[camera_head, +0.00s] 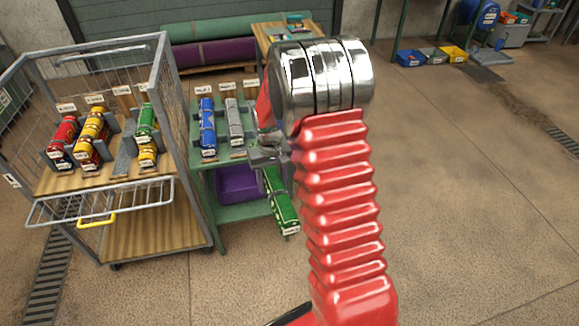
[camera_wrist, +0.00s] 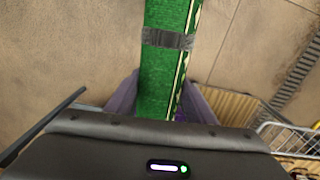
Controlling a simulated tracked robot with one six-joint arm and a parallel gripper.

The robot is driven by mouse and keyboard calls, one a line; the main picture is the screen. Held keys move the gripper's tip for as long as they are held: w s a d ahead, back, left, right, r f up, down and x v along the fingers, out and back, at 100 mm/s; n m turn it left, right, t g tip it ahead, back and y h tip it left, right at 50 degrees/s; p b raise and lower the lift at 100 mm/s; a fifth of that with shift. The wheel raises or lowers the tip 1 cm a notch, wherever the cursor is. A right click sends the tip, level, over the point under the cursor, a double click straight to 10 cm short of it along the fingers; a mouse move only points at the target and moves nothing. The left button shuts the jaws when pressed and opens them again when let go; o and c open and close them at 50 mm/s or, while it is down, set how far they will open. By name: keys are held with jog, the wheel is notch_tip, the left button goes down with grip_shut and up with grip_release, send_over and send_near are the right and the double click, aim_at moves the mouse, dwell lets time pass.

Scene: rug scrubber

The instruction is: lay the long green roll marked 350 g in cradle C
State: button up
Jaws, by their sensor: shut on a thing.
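My gripper (camera_head: 266,157) is shut on a long green roll (camera_head: 284,208), which hangs tilted in front of the green bench. The roll's near end carries a white label, too small to read. In the wrist view the green roll (camera_wrist: 163,78) runs up and out of the picture between my fingers (camera_wrist: 160,104), with a grey band around it. The cradles stand on the wire cart's wooden shelf (camera_head: 112,178). Their signs are too small to read, so I cannot tell which is C. One grey cradle (camera_head: 124,158), third from the left, looks empty.
Other cradles hold red rolls (camera_head: 64,132), yellow and red rolls (camera_head: 92,130), and a short green roll (camera_head: 145,120) above a yellow one. The cart's front gate (camera_head: 100,203) is folded down. The bench holds a blue roll (camera_head: 207,125) and a grey roll (camera_head: 234,120).

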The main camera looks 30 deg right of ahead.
jog(key=s+a+f+n, duration=0.2)
jog(key=a+f, duration=0.3)
jog(key=a, duration=0.6)
jog(key=shift+s+a+f, duration=0.35)
jog(key=shift+s+f, duration=0.05)
jog(key=shift+s, duration=0.1)
